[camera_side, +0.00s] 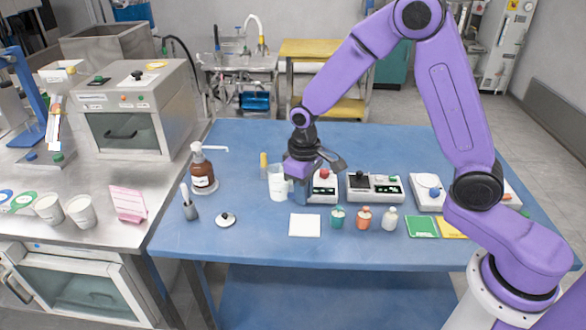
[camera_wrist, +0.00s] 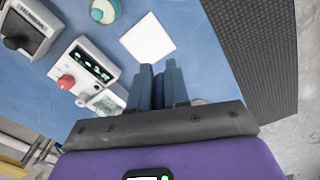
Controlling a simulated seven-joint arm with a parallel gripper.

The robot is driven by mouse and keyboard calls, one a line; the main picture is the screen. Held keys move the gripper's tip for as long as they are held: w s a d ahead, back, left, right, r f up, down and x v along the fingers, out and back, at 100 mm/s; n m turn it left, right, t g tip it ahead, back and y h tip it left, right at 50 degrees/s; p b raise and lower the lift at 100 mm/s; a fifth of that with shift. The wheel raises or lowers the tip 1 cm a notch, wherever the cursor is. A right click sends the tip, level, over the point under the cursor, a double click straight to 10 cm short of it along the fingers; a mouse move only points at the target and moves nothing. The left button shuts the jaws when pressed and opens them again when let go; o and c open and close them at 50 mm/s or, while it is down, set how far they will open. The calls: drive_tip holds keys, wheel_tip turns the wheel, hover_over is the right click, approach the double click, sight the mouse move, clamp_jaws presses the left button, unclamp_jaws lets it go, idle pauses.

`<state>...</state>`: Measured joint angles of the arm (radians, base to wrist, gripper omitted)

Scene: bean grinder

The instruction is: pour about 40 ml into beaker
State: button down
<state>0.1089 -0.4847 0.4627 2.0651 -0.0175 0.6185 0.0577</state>
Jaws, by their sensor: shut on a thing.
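A clear, whitish beaker-like vessel (camera_side: 278,184) stands upright on the blue table, just left of my gripper (camera_side: 300,194) in the side view. Whether the two touch I cannot tell, nor how much the vessel holds. My gripper points down low over the table. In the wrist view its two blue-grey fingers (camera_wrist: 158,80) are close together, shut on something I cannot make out. A pale round edge (camera_wrist: 198,102) shows just right of the fingers there, mostly hidden by the gripper body. No stream of liquid is visible.
A device with a red knob (camera_side: 324,186) stands close right of my gripper; another device (camera_side: 374,187) is beyond it. A white square (camera_side: 304,225) lies in front, beside several small bottles (camera_side: 363,217). A brown bottle (camera_side: 202,172) stands left.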

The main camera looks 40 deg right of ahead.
drive_tip(key=w+f+m, duration=0.2)
drive_tip(key=w, duration=0.1)
drive_tip(key=w+f+m, duration=0.1)
drive_tip(key=w+f, duration=0.1)
drive_tip(key=w, duration=0.2)
drive_tip(key=w+f+m, duration=0.2)
drive_tip(key=w+f, duration=0.1)
drive_tip(key=shift+w+m, duration=0.3)
drive_tip(key=shift+w, duration=0.05)
drive_tip(key=shift+w+f, duration=0.35)
drive_tip(key=shift+f, duration=0.05)
drive_tip(key=shift+r, duration=0.1)
drive_tip(key=d+r+y, duration=0.3)
drive_tip(key=d+y, duration=0.1)
drive_tip(key=y, duration=0.4)
drive_tip(key=shift+s+d+r+t, duration=0.2)
drive_tip(key=shift+d+r+t, duration=0.1)
drive_tip(key=shift+d, duration=0.1)
drive_tip(key=shift+f+y, duration=0.2)
drive_tip(key=shift+y, duration=0.3)
drive_tip(key=shift+r+y+b, duration=0.55)
drive_tip(key=shift+y+b, duration=0.05)
drive_tip(key=shift+y, duration=0.6)
drive_tip(key=shift+d+r+y+b, duration=0.1)
drive_tip(key=shift+d+y+b, duration=0.35)
drive_tip(key=shift+b, duration=0.15)
